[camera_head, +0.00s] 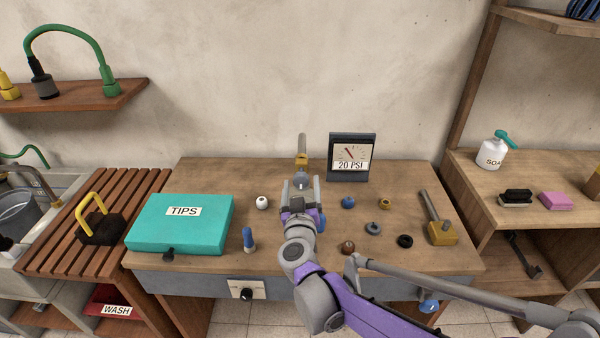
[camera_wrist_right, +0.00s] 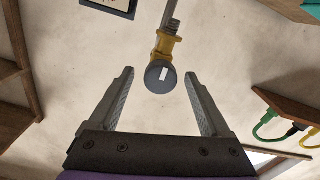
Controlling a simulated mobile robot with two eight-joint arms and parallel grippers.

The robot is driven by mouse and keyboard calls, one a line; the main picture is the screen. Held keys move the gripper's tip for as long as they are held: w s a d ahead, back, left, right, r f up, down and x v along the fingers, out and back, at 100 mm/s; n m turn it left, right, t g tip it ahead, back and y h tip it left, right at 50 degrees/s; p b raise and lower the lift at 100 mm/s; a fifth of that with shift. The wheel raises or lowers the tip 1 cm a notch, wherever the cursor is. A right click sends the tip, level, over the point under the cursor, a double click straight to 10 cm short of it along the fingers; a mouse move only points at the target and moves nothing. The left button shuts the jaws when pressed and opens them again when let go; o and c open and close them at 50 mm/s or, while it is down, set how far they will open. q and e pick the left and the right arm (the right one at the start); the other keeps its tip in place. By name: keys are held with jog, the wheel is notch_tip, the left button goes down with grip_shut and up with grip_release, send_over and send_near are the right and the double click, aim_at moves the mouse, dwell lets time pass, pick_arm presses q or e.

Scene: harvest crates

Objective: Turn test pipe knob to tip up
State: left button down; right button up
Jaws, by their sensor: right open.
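The test pipe (camera_head: 302,143) stands at the back middle of the bench, with a brass-yellow fitting (camera_head: 302,160). Its round grey knob (camera_head: 300,180) is at my right gripper (camera_head: 300,186). In the right wrist view the knob (camera_wrist_right: 155,84) shows face-on as a dark grey disc with a short white mark, tilted a little off the picture's vertical. The yellow fitting (camera_wrist_right: 165,43) and grey pipe (camera_wrist_right: 171,14) show above it there. My right gripper (camera_wrist_right: 160,74) is open, with a finger on each side of the knob and visible gaps. My left gripper is not in view.
A gauge (camera_head: 351,138) reading 20 PSI stands right of the pipe. A teal TIPS box (camera_head: 150,233) lies at the bench's left. Several small caps and fittings, including a white one (camera_head: 262,202) and a black ring (camera_head: 405,241), lie around my right arm.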

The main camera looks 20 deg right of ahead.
aim_at(302, 173)
jog(key=x, duration=0.5)
jog(key=shift+p, duration=0.4)
jog(key=shift+a, duration=0.1)
grip_shut()
